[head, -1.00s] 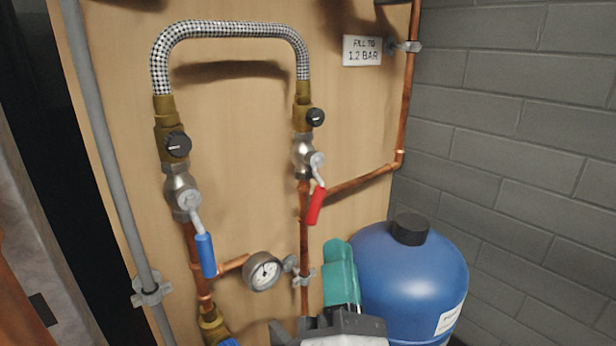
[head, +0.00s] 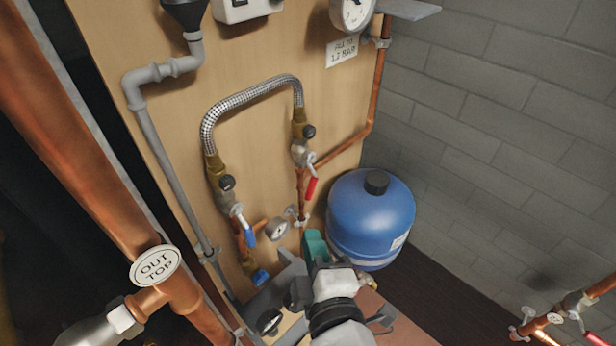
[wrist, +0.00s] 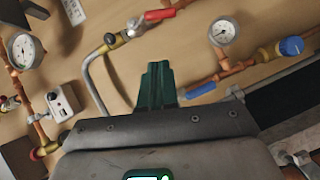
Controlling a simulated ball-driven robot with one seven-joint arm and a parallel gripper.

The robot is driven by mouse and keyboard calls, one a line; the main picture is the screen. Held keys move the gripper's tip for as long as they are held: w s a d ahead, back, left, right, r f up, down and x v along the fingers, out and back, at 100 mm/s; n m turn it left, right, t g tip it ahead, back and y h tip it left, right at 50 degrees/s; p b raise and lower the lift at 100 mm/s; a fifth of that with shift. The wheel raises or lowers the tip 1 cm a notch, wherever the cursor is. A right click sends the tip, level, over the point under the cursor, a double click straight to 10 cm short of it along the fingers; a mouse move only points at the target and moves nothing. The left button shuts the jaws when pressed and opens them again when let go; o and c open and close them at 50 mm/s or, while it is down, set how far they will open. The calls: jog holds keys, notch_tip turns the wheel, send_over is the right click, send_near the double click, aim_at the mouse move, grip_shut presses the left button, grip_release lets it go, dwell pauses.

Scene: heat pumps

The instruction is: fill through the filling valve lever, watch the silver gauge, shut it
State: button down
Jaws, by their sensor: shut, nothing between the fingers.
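The loop has two levers hanging down at a slant: a red one (head: 311,188) at the right valve and a blue one (head: 249,236) at the left valve. Both show in the wrist view, red (wrist: 166,14) and blue (wrist: 200,90). The frames do not label which is the filling valve. The small silver-rimmed gauge (head: 277,229) sits between the pipes below; it also shows in the wrist view (wrist: 224,31), its reading too small to tell. My gripper (head: 315,243), with green fingers (wrist: 157,84), is shut and empty, below the red lever and right of the gauge, apart from both levers.
A braided hose (head: 247,96) joins the valves. A larger white gauge (head: 351,12) and a "fill to 1.2 bar" sign (head: 342,52) are above. A blue tank (head: 371,218) stands close right of my gripper. A copper pipe tagged "OUT TOP" (head: 155,265) is at left.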

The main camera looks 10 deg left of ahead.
jog(key=p, duration=0.2)
send_near(310, 193)
jog(key=w+a+r, duration=0.1)
jog(key=w+a, duration=0.1)
jog(key=a, duration=0.2)
jog(key=shift+g, duration=0.4)
jog(key=shift+w+d+f+p, duration=0.1)
jog(key=shift+w+d+f, duration=0.1)
jog(key=shift+w, duration=0.5)
jog(key=shift+w+d+f+p, duration=0.1)
jog(key=shift+w+f, duration=0.15)
jog(key=shift+w, duration=0.45)
jog(key=shift+w+d+f+p, duration=0.1)
jog(key=shift+w+d+f, duration=0.1)
jog(key=shift+w, duration=0.55)
jog(key=shift+w+d+f+t+b, duration=0.25)
jog(key=shift+w+f+t+b, duration=0.2)
jog(key=shift+b, duration=0.75)
jog(key=shift+w+d+n+b, duration=0.1)
jog(key=shift+w+n+b, duration=0.05)
jog(key=shift+n+b, duration=0.25)
